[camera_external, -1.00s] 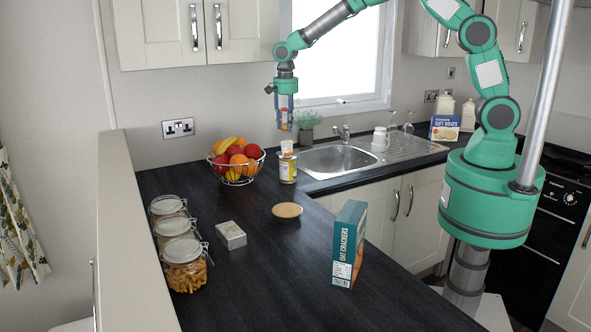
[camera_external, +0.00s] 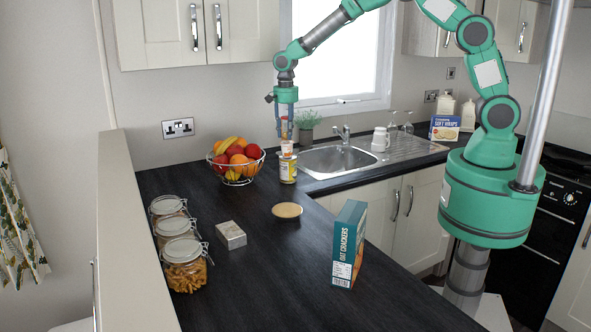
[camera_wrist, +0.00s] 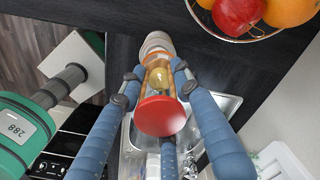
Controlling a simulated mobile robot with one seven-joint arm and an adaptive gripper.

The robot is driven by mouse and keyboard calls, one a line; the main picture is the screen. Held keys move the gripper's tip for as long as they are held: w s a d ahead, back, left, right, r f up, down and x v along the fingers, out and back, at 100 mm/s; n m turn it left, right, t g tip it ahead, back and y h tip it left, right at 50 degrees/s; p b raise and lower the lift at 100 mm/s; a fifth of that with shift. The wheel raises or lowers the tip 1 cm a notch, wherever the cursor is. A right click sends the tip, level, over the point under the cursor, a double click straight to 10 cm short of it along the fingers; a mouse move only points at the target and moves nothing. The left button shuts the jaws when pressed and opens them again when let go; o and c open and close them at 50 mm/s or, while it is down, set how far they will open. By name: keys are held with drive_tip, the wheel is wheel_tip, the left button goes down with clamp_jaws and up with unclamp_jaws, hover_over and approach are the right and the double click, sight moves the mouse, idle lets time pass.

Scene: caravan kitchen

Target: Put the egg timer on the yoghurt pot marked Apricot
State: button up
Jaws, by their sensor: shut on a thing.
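The egg timer (camera_wrist: 158,82) is a small sandglass with yellow sand and a red end cap. My gripper (camera_external: 285,138) is shut on it, pointing down, and the wrist view shows both blue fingers (camera_wrist: 150,72) around it. The pot also shows past the timer in the wrist view (camera_wrist: 157,40). Its marking is too small to read. The timer is upright and close above the pot; I cannot tell whether they touch.
A wire fruit bowl (camera_external: 236,177) stands just left of the tin, and the sink (camera_external: 338,160) is to its right.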

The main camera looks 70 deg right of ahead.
drive_tip(key=shift+f, duration=0.5)
drive_tip(key=o, duration=1.2)
wheel_tip(320, 180, up, 13)
drive_tip(key=shift+f, duration=0.1)
drive_tip(key=shift+r, duration=0.2)
